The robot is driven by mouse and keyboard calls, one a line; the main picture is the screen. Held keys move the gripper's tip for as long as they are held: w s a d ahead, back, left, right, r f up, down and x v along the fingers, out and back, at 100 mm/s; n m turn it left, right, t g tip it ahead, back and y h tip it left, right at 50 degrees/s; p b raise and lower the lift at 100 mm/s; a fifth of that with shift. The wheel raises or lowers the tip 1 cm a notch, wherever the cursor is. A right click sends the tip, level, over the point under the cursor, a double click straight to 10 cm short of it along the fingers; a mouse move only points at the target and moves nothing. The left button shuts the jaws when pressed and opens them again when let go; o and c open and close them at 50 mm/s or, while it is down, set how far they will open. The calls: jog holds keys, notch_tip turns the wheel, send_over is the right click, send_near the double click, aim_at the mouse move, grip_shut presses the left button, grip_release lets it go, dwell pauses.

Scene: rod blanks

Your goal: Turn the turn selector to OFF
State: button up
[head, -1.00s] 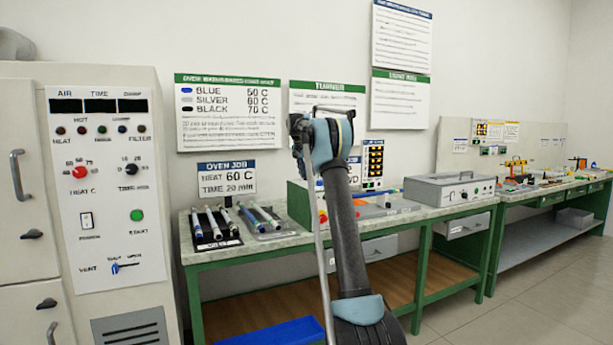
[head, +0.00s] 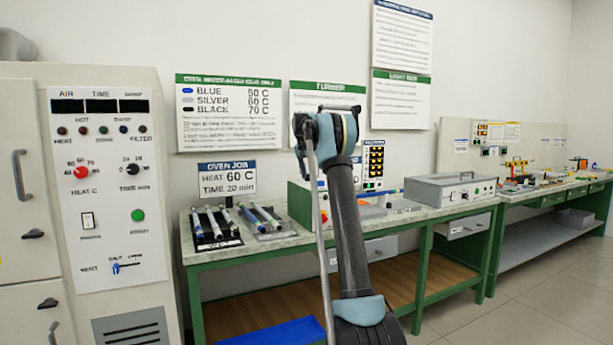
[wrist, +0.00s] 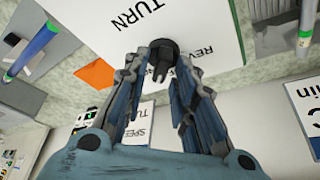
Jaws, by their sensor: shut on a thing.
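The turn selector (wrist: 162,54) is a small black knob on a white panel (wrist: 205,25) in the wrist view. The words TURN and part of REV show beside it; I cannot read its setting, and no OFF mark shows clearly. My gripper (wrist: 158,73) has its two blue-grey fingers on either side of the knob and is shut on it. In the head view my arm hides the gripper and the selector. Part of the green turner housing (head: 298,203) shows left of my arm on the bench.
The bench (head: 262,247) carries a black rack with several rods (head: 215,240) left of my arm and a grey box (head: 448,189) to the right. The oven panel (head: 108,190) stands at the left. In the wrist view a rod (wrist: 33,52) lies near the upper left.

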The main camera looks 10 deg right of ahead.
jog(key=n+y, duration=0.1)
jog(key=n, duration=0.1)
jog(key=n+y, duration=0.1)
jog(key=n, duration=0.2)
jog(key=shift+w+d+t, duration=0.15)
jog(key=shift+t, duration=0.15)
jog(key=shift+n+y, duration=0.6)
jog(key=shift+n, duration=1.1)
jog(key=o, duration=0.7)
jog(key=shift+w+f, duration=0.1)
jog(key=shift+f, duration=0.1)
jog(key=shift+o, duration=0.2)
jog(key=shift+r, duration=0.1)
jog(key=v, duration=1.1)
jog(key=shift+r, duration=0.4)
